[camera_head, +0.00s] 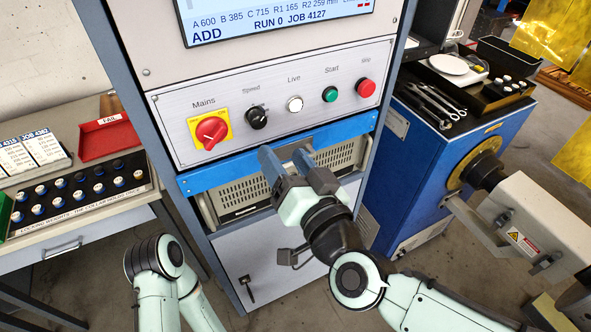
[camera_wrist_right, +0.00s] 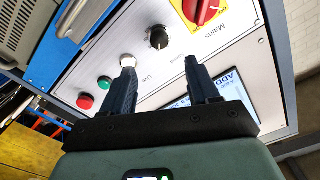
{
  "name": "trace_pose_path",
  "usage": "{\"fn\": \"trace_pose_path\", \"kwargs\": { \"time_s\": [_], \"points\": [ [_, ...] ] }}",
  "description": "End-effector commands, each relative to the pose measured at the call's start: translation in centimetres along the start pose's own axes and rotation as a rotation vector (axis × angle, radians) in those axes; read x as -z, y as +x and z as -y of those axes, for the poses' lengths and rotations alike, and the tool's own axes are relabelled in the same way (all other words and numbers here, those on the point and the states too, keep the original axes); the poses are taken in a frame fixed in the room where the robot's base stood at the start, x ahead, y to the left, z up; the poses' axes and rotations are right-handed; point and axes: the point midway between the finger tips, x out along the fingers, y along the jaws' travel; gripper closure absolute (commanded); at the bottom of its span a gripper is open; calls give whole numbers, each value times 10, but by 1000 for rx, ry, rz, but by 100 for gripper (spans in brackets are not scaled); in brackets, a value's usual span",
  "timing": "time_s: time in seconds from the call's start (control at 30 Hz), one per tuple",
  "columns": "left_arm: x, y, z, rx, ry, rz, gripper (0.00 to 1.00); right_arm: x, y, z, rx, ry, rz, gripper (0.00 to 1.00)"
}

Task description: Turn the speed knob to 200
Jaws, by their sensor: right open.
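The black speed knob (camera_head: 257,117) is on the grey control panel (camera_head: 175,122), between the red Mains switch (camera_head: 211,130) and the white Live button (camera_head: 295,103). Its dial marks are too small to read. My right gripper (camera_head: 285,160) is open and empty in front of the panel's lower edge, below the knob in the head view. In the right wrist view, the knob (camera_wrist_right: 158,38) shows beyond the gap between the two fingertips (camera_wrist_right: 160,64), apart from both. My left arm shows at lower left, but its gripper is out of view.
The green Start button (camera_head: 330,94) and red stop button (camera_head: 366,88) are to the right on the panel. A display (camera_head: 270,18) is above. A blue rail (camera_head: 215,178) runs below the panel. A tray of weights (camera_head: 80,198) stands left.

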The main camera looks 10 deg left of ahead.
Motion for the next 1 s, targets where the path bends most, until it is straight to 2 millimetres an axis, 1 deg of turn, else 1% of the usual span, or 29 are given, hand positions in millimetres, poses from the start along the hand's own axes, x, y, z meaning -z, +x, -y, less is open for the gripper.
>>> {"fn": "trace_pose_path", "kwargs": {
  "time_s": [0.03, 0.1, 0.2, 0.3, 0.83, 0.87, 0.93, 0.97, 1.0],
  "points": [
    [0, -1, 0, 0, 0, -1, 100, 1, -10, 0, 0, 0, -2, 40],
    [0, -2, -1, 0, 0, -1, 100, 1, -19, -1, -2, 1, -2, 40],
    [0, -3, -1, 0, 0, -1, 100, 0, -28, 0, -1, 0, -1, 40],
    [0, -3, -1, 0, 0, -1, 100, 0, -32, 0, -1, 0, -1, 40],
    [0, -3, -1, -1, 0, -1, 100, -1, -32, -1, -4, -1, 3, 40],
    [0, -4, -1, -1, 0, -1, 100, -4, -31, -4, -9, -4, 8, 40],
    [0, -5, -2, -1, 1, -2, 100, -15, -24, -14, -33, -14, 36, 40],
    [0, -6, -2, -1, 1, -2, 100, -23, -20, -21, -50, -19, 55, 40],
    [0, -8, -3, -1, 1, -3, 100, -36, -13, -34, -78, -29, 87, 40]
  ]
}}
